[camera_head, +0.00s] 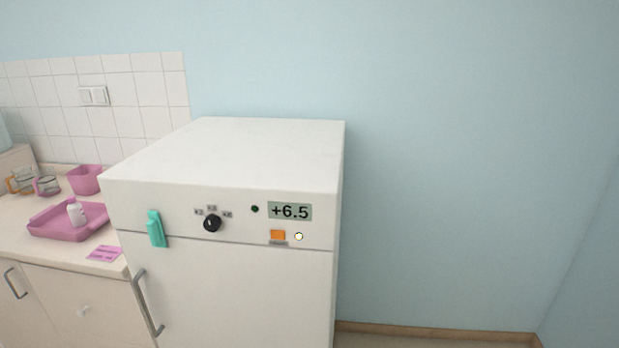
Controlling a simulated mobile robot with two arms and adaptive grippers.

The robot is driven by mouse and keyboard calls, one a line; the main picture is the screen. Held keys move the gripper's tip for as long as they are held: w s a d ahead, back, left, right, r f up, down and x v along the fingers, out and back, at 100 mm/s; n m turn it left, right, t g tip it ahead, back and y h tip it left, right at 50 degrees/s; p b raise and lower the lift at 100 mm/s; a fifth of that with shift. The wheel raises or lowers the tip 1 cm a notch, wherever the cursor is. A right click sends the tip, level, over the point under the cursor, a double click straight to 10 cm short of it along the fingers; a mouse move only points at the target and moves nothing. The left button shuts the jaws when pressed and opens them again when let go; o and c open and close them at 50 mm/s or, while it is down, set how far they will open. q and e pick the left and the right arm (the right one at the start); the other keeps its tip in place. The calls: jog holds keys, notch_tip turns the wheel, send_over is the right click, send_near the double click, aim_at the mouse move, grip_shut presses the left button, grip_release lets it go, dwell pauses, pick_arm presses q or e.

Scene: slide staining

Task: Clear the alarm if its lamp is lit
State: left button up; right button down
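A white fridge-like cabinet (225,290) stands in the middle of the head view, its door shut. Its front panel has a display (290,212) reading +6.5. Left of the display is a small dark round spot (255,209), which looks unlit. Below the display are an orange rectangular piece (278,235), with a small grey label under it, and a small round white spot (299,236) with a dark, slightly yellowish rim. The white spot looks bright; I cannot tell for certain which of these is the alarm lamp. A black knob (212,223) with small marks sits further left. Neither gripper is in view.
A teal clip-like object (156,229) hangs on the panel's left end. The door has a grey handle (148,303). The counter on the left holds a pink tray (50,228) with a white bottle (76,213), a pink container (86,179) and glass cups. The panel front is unobstructed.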

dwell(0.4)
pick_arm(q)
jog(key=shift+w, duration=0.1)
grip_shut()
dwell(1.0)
